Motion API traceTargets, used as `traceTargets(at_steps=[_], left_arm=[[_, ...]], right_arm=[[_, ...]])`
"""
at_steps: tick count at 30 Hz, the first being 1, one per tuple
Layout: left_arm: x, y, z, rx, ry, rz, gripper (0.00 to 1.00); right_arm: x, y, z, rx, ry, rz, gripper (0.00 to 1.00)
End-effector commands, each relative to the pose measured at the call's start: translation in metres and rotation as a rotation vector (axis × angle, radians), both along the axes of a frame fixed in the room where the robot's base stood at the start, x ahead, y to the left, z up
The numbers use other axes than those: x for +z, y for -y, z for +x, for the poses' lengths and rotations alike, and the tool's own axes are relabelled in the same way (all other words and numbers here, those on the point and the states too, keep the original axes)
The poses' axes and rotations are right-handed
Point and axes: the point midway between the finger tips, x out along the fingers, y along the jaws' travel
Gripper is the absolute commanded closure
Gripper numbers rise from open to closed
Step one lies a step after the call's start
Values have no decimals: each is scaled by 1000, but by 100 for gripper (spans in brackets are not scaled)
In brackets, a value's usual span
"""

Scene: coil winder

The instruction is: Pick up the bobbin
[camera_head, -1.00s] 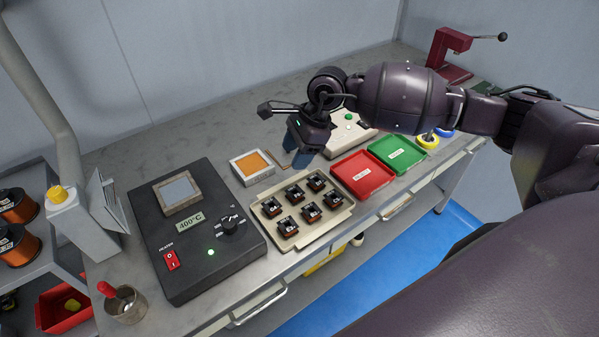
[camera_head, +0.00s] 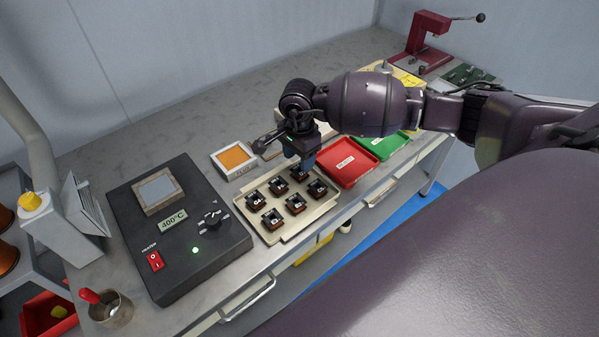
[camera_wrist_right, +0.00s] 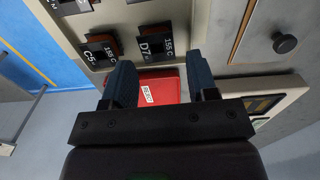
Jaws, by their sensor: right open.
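Several dark bobbins with copper-brown sides sit in a cream tray (camera_head: 268,233) on the bench. My right gripper (camera_head: 303,163) points down, open, over the back right corner of the tray, close to the rear bobbin (camera_head: 299,174), which it partly hides. In the right wrist view, a bobbin labelled D7 (camera_wrist_right: 155,44) lies just beyond the gap between the open fingers (camera_wrist_right: 161,76). A bobbin labelled C5 (camera_wrist_right: 100,50) is beside it. Nothing is held. My left gripper is out of view.
A black heater box (camera_head: 180,228) reading 400°C stands left of the tray. A red tray (camera_head: 348,162) and a green tray (camera_head: 384,145) are to the right. An orange-topped square block (camera_head: 234,158) is behind the tray. A red press (camera_head: 427,42) stands far right.

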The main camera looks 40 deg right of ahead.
Motion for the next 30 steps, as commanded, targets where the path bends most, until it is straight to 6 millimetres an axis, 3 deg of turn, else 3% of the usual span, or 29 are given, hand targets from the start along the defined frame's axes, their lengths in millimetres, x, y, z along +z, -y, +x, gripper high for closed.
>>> traceTargets(at_steps=[12,20,27,30], left_arm=[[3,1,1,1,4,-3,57],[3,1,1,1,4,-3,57],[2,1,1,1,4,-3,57],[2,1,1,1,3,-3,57]], right_arm=[[-46,3,-3,-1,0,2,47],[-50,4,-2,0,2,1,47],[-50,4,-2,0,2,1,82],[-49,4,-2,0,2,1,83]])
